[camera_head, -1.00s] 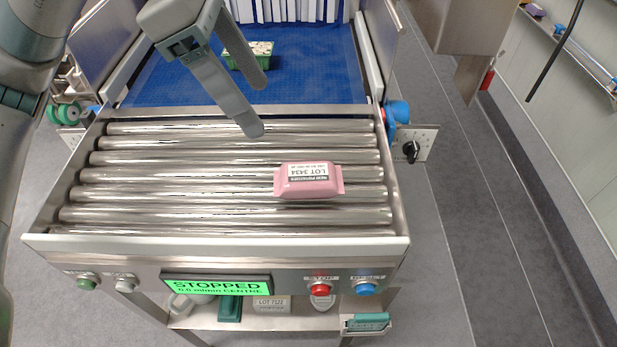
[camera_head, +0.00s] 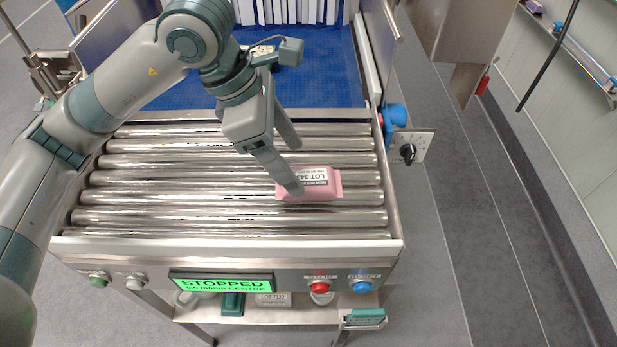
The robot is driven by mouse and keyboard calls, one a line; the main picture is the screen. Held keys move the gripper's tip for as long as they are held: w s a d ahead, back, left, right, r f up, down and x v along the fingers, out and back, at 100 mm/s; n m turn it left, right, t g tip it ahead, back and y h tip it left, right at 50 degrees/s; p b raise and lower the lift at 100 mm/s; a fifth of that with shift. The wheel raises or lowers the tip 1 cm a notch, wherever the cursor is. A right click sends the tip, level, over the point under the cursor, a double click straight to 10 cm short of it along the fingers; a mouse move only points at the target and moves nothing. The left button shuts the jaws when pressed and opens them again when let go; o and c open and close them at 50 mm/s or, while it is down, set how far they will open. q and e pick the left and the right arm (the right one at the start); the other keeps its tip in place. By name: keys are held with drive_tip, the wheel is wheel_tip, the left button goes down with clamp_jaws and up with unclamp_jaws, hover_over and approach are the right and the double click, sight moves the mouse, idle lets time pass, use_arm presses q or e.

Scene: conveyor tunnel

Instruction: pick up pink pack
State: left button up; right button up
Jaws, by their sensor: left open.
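The pink pack (camera_head: 322,190) lies on the right part of the steel rollers, with a white label reading LOT on its top. My left gripper (camera_head: 296,168) is open above the rollers. Its near fingertip overlaps the left end of the pack in the picture and hides part of the label. The other finger is farther back, over the rollers behind the pack. I cannot tell whether a finger touches the pack. My right gripper is not in view.
The roller bed (camera_head: 150,198) is otherwise bare. A blue belt (camera_head: 325,75) lies behind it, with a green pack mostly hidden by my arm. The front panel holds a green display (camera_head: 222,284) reading STOPPED, a red button (camera_head: 319,287) and a blue button (camera_head: 362,286).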

sight(302, 178)
use_arm(q)
drive_tip(key=shift+f, duration=0.2)
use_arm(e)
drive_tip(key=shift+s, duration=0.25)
use_arm(q)
drive_tip(key=shift+d, duration=0.1)
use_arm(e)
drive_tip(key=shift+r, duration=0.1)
use_arm(q)
drive_tip(key=shift+s+d+f+p, duration=0.1)
drive_tip(key=shift+d+f+p, duration=0.05)
drive_tip(key=shift+f+p, duration=0.45)
drive_tip(key=p+x, duration=0.1)
drive_tip(key=x, duration=0.1)
drive_tip(key=shift+d+f, duration=0.1)
drive_tip(key=shift+f, duration=0.2)
drive_tip(key=shift+d+f+p, duration=0.2)
drive_tip(key=shift+f+p, duration=0.15)
drive_tip(key=shift+f, duration=0.25)
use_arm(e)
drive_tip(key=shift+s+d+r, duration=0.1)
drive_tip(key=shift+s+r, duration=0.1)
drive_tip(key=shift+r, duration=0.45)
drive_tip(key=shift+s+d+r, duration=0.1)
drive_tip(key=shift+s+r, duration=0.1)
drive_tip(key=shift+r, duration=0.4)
use_arm(q)
drive_tip(key=c, duration=1.3)
